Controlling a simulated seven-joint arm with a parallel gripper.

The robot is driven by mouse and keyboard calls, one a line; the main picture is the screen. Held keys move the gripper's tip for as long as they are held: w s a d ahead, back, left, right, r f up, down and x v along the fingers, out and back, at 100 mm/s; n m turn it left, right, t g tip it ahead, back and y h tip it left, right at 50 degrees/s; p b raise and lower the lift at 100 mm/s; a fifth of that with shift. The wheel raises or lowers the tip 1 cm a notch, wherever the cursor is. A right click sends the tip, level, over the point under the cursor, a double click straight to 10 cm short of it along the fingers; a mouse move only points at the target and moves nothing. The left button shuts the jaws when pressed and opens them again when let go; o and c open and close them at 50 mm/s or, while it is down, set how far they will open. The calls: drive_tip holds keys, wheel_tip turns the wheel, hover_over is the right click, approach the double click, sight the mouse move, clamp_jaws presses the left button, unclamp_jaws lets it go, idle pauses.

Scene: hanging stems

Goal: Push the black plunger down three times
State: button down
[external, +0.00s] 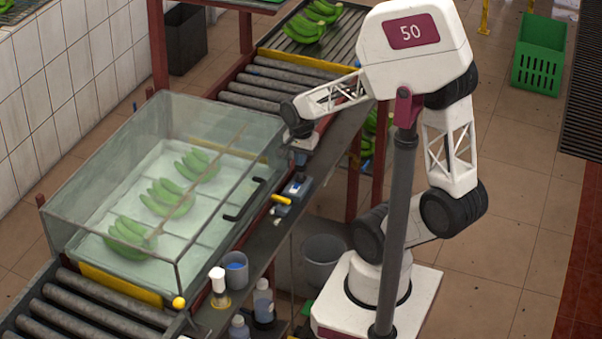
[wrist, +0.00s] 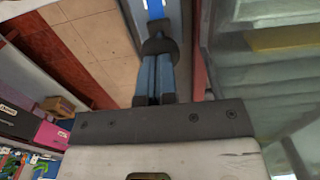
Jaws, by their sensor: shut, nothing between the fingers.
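The black plunger (wrist: 159,45) shows in the wrist view as a dark rounded knob just beyond my fingertips, with a blue body (wrist: 155,9) behind it. In the external view, the small blue device (external: 295,190) sits on the dark ledge beside the glass tank; its dark top is small and partly hidden below my gripper. My gripper (external: 300,160) points down over the device with its fingers together and empty. In the wrist view my gripper (wrist: 156,75) lines up with the knob. I cannot tell whether the tips touch it.
The glass tank (external: 160,190) with green banana bunches and a black handle (external: 245,200) stands left of the ledge. A yellow piece (external: 281,199) lies by the device. Bottles (external: 263,300) and a grey cup (external: 236,270) stand nearer the camera. A grey bucket (external: 323,262) is below.

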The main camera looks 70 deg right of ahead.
drive_tip(key=shift+f, duration=1.35)
drive_tip(key=shift+r, duration=2.35)
wheel_tip(320, 180, up, 6)
drive_tip(key=shift+f, duration=3)
